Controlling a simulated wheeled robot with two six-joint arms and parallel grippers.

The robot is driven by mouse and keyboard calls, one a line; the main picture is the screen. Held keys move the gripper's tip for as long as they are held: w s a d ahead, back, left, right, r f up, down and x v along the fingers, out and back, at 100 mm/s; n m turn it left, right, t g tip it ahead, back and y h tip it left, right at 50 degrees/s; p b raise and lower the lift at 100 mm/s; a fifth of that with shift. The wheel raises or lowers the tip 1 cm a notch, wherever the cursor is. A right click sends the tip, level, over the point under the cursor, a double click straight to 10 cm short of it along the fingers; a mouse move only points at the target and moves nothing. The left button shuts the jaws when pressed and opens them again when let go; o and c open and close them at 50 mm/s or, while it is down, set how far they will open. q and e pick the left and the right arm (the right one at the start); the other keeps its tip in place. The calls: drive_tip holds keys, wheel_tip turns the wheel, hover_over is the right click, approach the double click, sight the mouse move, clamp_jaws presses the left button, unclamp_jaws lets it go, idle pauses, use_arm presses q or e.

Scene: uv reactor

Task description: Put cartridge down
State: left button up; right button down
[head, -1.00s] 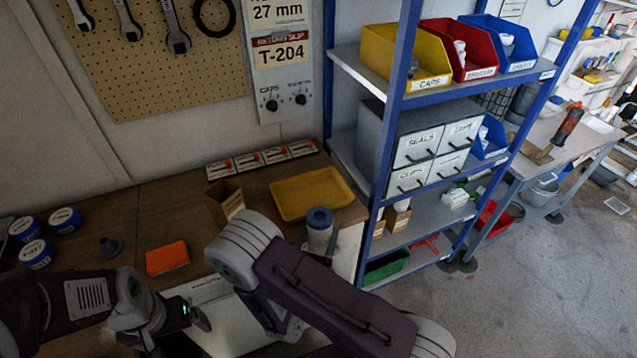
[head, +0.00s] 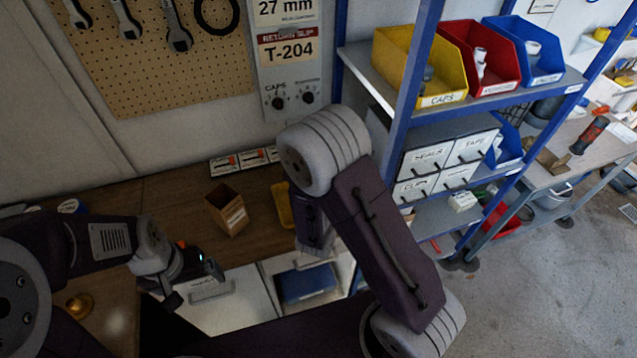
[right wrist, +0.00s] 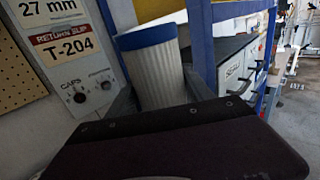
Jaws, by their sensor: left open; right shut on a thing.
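The cartridge (right wrist: 155,68), a ribbed pale cylinder with a blue end band, stands nearly upright in the right wrist view. My right gripper (right wrist: 162,98) is shut on it, with grey fingers at its sides. In the head view my right arm hides this gripper and the cartridge. A yellow tray (head: 283,206) on the wooden counter (head: 170,200) is mostly hidden behind that arm.
An open cardboard box (head: 228,210) stands on the counter, with small labelled boxes (head: 240,160) behind it. A blue-framed shelf (head: 400,90) with coloured bins (head: 420,75) rises at the right. A blue item (head: 305,284) lies in the white cabinet below. A brass knob (head: 79,305) is at lower left.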

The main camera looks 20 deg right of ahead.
use_arm(q)
drive_tip(key=shift+w+d+f+p, duration=0.1)
drive_tip(key=shift+w+d+p, duration=0.3)
drive_tip(key=shift+w+p, duration=0.4)
use_arm(e)
drive_tip(key=w+a+f, duration=0.5)
drive_tip(key=w+f, duration=0.5)
drive_tip(key=f, duration=0.1)
drive_tip(key=shift+w, duration=0.15)
use_arm(q)
drive_tip(key=shift+f, duration=0.1)
use_arm(e)
drive_tip(key=shift+d+f, duration=0.1)
drive_tip(key=shift+f, duration=0.05)
drive_tip(key=c, duration=0.8)
unclamp_jaws()
drive_tip(key=shift+f, duration=0.1)
drive_tip(key=o, duration=0.4)
